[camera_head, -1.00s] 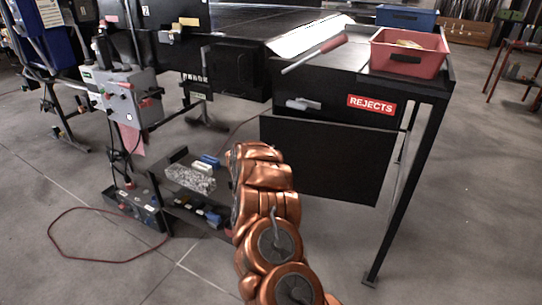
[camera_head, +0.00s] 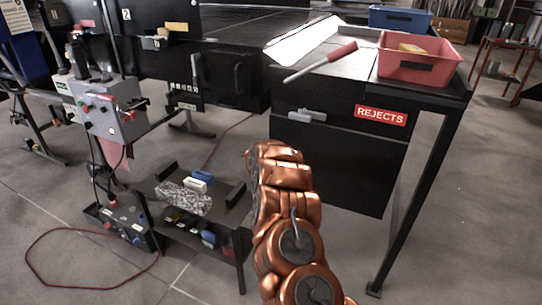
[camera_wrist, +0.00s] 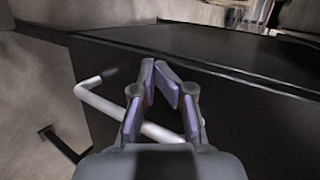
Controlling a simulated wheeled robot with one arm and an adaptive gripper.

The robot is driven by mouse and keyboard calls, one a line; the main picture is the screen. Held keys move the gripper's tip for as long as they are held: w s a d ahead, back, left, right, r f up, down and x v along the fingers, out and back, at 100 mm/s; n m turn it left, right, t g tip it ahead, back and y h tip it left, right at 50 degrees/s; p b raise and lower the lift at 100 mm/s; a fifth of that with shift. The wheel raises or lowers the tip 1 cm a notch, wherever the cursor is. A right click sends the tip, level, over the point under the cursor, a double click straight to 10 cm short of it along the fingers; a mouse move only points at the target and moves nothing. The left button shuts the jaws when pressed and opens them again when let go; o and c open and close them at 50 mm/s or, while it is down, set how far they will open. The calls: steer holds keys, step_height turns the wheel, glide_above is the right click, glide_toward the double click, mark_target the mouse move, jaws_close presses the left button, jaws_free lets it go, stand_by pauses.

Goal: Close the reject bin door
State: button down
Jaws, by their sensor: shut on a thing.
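The reject bin door is a black panel (camera_head: 345,170) below the red REJECTS sign (camera_head: 381,115) in the head view. Its top edge lies close under the bin's black front, nearly in line with it. I cannot tell if it is fully closed. In the wrist view a dark flat panel (camera_wrist: 245,110) fills the right side. In the head view my copper arm hides the gripper.
A silver latch (camera_head: 305,115) is on the bin front. A red bin (camera_head: 420,65) and a red-handled tool (camera_head: 320,63) are on top. A low black shelf unit (camera_head: 226,222) stands left of my arm. Open floor lies at right, beyond the table leg (camera_head: 410,210).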

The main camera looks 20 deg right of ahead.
steer(key=shift+d+r, duration=0.15)
steer(key=shift+d, duration=0.4)
steer(key=s+a+r+b, duration=0.4)
steer(key=s+a, duration=0.4)
steer(key=a, duration=0.2)
steer(key=shift+s+a+r, duration=0.25)
steer(key=shift+r, duration=0.1)
